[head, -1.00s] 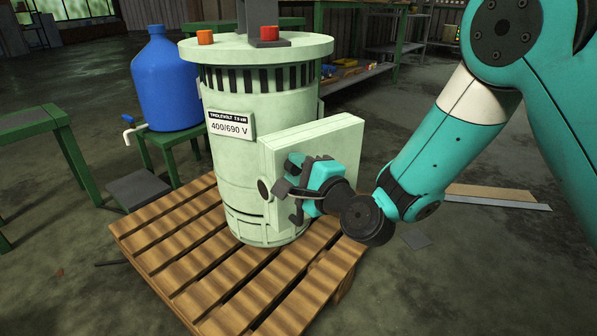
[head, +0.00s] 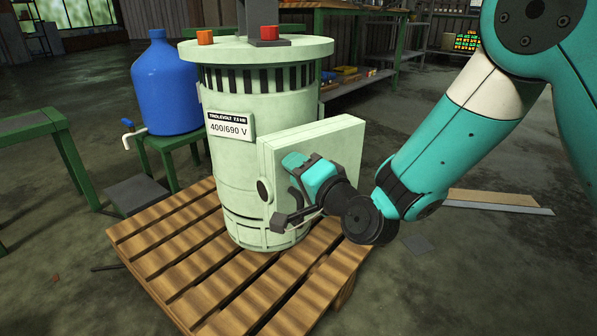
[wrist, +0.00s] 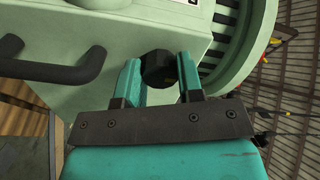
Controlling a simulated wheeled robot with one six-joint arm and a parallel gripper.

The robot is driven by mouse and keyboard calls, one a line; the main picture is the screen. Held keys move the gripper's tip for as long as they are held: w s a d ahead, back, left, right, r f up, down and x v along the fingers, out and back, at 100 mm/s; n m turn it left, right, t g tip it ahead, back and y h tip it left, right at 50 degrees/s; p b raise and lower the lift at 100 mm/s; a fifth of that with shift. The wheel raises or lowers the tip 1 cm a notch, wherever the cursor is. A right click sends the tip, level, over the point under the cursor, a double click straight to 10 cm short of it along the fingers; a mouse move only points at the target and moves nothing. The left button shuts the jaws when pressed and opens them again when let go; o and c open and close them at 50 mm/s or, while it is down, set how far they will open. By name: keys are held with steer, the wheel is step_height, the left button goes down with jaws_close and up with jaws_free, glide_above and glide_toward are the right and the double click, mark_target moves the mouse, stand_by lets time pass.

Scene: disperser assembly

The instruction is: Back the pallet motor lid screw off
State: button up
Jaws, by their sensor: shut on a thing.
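The pale green motor (head: 235,165) stands upright on the wooden pallet (head: 290,290). Its square lid box (head: 335,150) faces my arm. A black lid screw (wrist: 157,65) shows between my gripper's two teal fingers (wrist: 158,80) in the wrist view. My gripper is shut on this screw, and its head is partly hidden by the fingers. In the head view my gripper (head: 302,178) is close against the lid face, where its own body hides the screw. A dark handle (wrist: 60,70) curves out from the box to the left of the fingers in the wrist view.
A dark round knob (head: 264,190) sits on the lid box's narrow side. A blue jug (head: 168,85) stands on a green stool behind the motor. A green table (head: 35,125) is at the left.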

stand_by(0.4)
steer(key=o, duration=0.9)
